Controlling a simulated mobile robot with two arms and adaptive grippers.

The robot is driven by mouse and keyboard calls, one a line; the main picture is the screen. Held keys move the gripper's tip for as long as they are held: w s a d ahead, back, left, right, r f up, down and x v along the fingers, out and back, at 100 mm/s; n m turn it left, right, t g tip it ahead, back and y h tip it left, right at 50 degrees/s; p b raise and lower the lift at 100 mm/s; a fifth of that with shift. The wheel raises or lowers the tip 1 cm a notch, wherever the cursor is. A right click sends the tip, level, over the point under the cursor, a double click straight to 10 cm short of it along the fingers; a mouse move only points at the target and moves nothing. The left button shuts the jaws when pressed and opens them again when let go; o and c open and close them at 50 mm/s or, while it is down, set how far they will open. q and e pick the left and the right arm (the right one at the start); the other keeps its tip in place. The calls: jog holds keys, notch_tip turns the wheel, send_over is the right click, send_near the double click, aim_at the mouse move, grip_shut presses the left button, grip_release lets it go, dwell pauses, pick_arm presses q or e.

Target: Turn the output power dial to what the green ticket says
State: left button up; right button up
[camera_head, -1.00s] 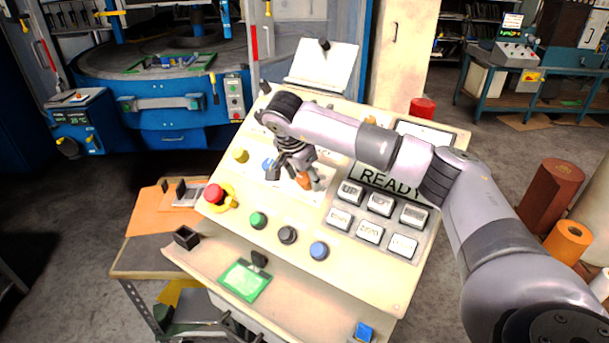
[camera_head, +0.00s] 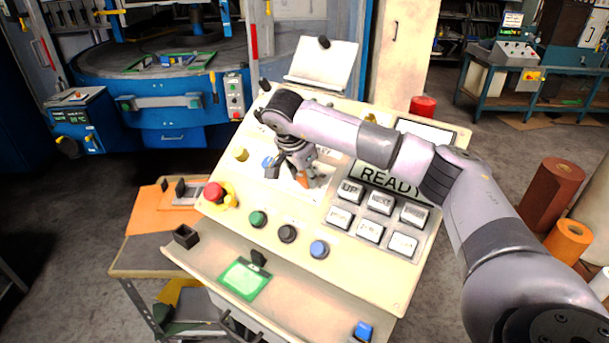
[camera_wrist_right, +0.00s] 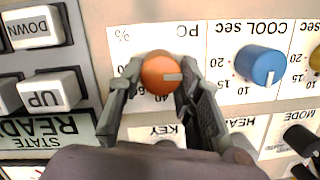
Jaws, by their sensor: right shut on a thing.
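An orange dial (camera_wrist_right: 163,73) on the sloped control panel sits between the fingertips of my right gripper (camera_wrist_right: 158,84), which is shut on it. In the wrist view the panel is upside down, and the dial's pale pointer mark faces right. The label beside it reads "PC" in part, with numbers around it partly hidden by the fingers. In the head view the orange dial (camera_head: 303,182) shows only a little below my gripper. The green ticket (camera_head: 245,279) lies on the panel's lower ledge under a dark clip; its writing is too small to read. My left gripper is out of view.
A blue dial (camera_wrist_right: 261,66) marked "COOL sec" is beside the orange one. Grey UP and DOWN keys (camera_wrist_right: 50,91) and a READY display (camera_head: 388,179) are on the other side. A red mushroom button (camera_head: 213,192) and green, black and blue buttons line the panel's lower part.

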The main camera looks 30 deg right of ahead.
jog(key=m+b, duration=0.2)
jog(key=m+t+b, duration=0.1)
jog(key=m+b, duration=0.1)
jog(key=shift+s+f+m+b, duration=0.1)
jog(key=shift+f+m+b, duration=0.1)
jog(key=shift+m+b, duration=0.2)
jog(key=shift+s+r+m+b, duration=0.1)
jog(key=shift+r+m+b, duration=0.05)
jog(key=shift+m+b, duration=1.4)
jog(key=shift+t, duration=0.4)
jog(key=o, duration=1.1)
jog(key=shift+h, duration=0.3)
jog(key=shift+o, duration=0.2)
jog(key=v, duration=1.2)
